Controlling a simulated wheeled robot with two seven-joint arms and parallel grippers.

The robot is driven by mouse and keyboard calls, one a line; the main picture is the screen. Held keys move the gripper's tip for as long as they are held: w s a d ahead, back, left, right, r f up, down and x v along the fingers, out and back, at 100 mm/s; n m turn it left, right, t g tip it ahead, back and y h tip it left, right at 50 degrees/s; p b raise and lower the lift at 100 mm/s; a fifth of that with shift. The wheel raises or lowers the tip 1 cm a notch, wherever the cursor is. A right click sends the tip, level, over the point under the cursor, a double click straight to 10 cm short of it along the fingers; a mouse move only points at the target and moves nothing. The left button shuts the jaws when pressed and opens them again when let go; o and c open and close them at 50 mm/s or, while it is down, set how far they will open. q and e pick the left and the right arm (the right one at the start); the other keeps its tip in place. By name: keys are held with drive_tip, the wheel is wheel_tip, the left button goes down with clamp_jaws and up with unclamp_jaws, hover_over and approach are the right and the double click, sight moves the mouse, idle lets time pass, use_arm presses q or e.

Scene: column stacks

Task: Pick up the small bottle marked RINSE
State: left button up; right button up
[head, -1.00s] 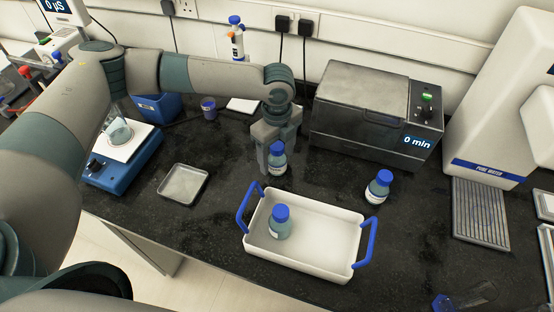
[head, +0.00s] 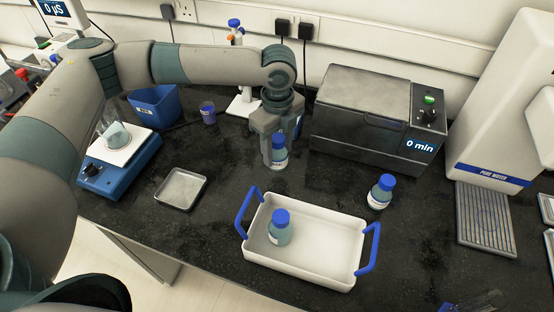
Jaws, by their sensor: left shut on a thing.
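My left gripper (head: 277,154) points down behind the white tray and is shut on a small blue-capped bottle (head: 279,158), which stands upright between its fingers; its label is too small to read. A second blue-capped bottle (head: 280,232) stands in the left part of the white tray (head: 322,269). A third blue-capped bottle (head: 380,194) stands on the bench to the right. I cannot read which one is marked RINSE. My right gripper is not in view.
A metal bath (head: 360,131) reading 0 min stands right of the gripper. A blue hotplate (head: 121,172) with a beaker (head: 118,133) and a shallow metal dish (head: 181,189) are at left. A pure water unit (head: 490,130) is at right. Bench between dish and tray is clear.

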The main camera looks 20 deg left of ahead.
use_arm(q)
drive_tip(key=s+d+r+b, duration=0.3)
drive_tip(key=s+d+r, duration=0.3)
drive_tip(key=d, duration=0.3)
drive_tip(key=shift+s+r, duration=0.3)
drive_tip(key=shift+s, duration=0.35)
